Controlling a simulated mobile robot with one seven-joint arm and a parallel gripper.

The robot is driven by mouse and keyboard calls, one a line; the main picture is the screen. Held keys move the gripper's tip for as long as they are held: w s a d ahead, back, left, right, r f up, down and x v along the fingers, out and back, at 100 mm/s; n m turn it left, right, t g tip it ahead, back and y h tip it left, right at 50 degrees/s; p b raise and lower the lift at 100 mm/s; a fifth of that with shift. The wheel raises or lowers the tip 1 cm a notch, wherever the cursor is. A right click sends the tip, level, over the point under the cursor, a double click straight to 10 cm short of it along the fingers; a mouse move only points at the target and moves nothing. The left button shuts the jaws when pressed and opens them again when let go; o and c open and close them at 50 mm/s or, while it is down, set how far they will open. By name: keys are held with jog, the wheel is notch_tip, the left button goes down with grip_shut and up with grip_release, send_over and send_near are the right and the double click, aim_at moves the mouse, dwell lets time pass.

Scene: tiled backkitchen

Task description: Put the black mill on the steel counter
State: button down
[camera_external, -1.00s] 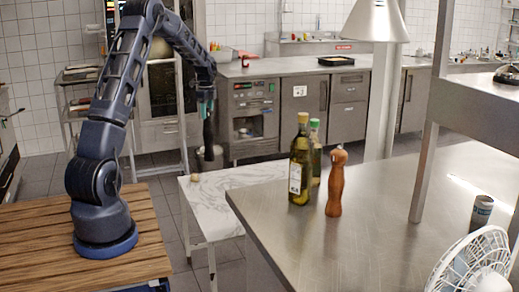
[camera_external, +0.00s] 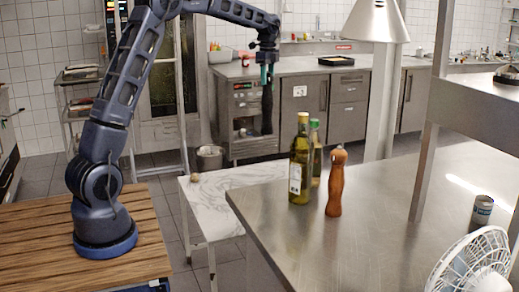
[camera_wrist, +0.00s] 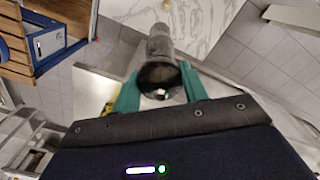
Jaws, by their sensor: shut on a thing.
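The black mill (camera_external: 267,108) hangs upright from my gripper (camera_external: 266,76) in the external view, in the air above and behind the marble table. In the wrist view the mill (camera_wrist: 160,62) sits between the green fingers of my gripper (camera_wrist: 160,92), which are shut on it. The steel counter (camera_external: 380,220) fills the right front of the external view. My gripper is to the left of and behind the bottles on it, apart from the counter. The mill's lower end is free of any surface.
On the counter's left part stand an oil bottle (camera_external: 299,160), a second green bottle (camera_external: 315,150) and a brown wooden mill (camera_external: 336,183). A can (camera_external: 482,210) and a white fan (camera_external: 474,264) are at the right. The counter's middle is clear. A marble table (camera_external: 222,208) is left of it.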

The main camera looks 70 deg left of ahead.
jog(key=w+d+r+m, duration=0.1)
jog(key=d+r, duration=0.6)
jog(key=d, duration=0.4)
jog(key=w+d+r+m, duration=0.1)
jog(key=d+r, duration=0.5)
jog(key=d, duration=0.4)
jog(key=w+d+r, duration=0.1)
jog(key=d+r, duration=0.6)
jog(key=d, duration=0.4)
jog(key=s+d+r+m, duration=0.15)
jog(key=d+m, duration=0.25)
jog(key=d, duration=0.4)
jog(key=s+d+r+m, duration=0.1)
jog(key=s+d+m, duration=0.2)
jog(key=d, duration=0.5)
jog(key=s+d+f+m, duration=0.3)
jog(key=d+f+m, duration=0.55)
jog(key=d, duration=0.65)
notch_tip(320, 180, down, 21)
jog(key=shift+s+d+f+n, duration=0.2)
jog(key=shift+n, duration=0.25)
jog(key=shift+f, duration=0.15)
jog(key=c, duration=0.8)
grip_release()
jog(key=shift+o, duration=0.2)
